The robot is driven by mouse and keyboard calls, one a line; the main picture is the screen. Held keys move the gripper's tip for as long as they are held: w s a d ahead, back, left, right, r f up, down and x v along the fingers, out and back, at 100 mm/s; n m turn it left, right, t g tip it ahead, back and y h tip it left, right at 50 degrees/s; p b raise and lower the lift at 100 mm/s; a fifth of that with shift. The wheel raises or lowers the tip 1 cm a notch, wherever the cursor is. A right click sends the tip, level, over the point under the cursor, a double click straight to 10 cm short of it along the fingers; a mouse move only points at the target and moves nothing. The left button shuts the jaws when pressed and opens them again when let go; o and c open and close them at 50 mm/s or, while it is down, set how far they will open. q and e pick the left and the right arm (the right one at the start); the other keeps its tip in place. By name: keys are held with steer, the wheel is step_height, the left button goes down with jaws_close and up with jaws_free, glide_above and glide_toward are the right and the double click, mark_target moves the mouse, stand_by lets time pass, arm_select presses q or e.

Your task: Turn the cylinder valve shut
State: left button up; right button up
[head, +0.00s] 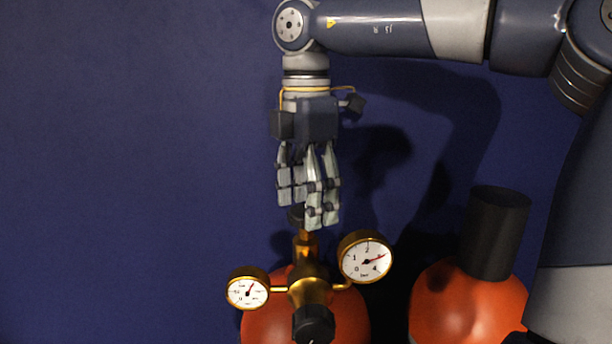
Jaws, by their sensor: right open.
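An orange gas cylinder (262,328) stands at the bottom centre of the head view with a brass regulator (309,290) on top. Its valve knob (295,216) is dark and sits at the top of the brass stem, partly hidden behind my fingers. My right gripper (309,205) points straight down, open, with its fingertips at the height of the knob and in front of it. I cannot tell whether the fingers touch the knob. My left gripper is not in view.
Two round gauges flank the regulator, a small one (248,292) at left and a larger one (366,259) at right. A black regulator knob (313,325) faces me. A second orange cylinder (450,305) with a black cap (498,232) stands at right. The left side is clear before a blue wall (120,150).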

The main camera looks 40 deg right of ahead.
step_height(320, 180, up, 12)
steer(key=shift+f, duration=0.15)
stand_by(0.3)
stand_by(0.6)
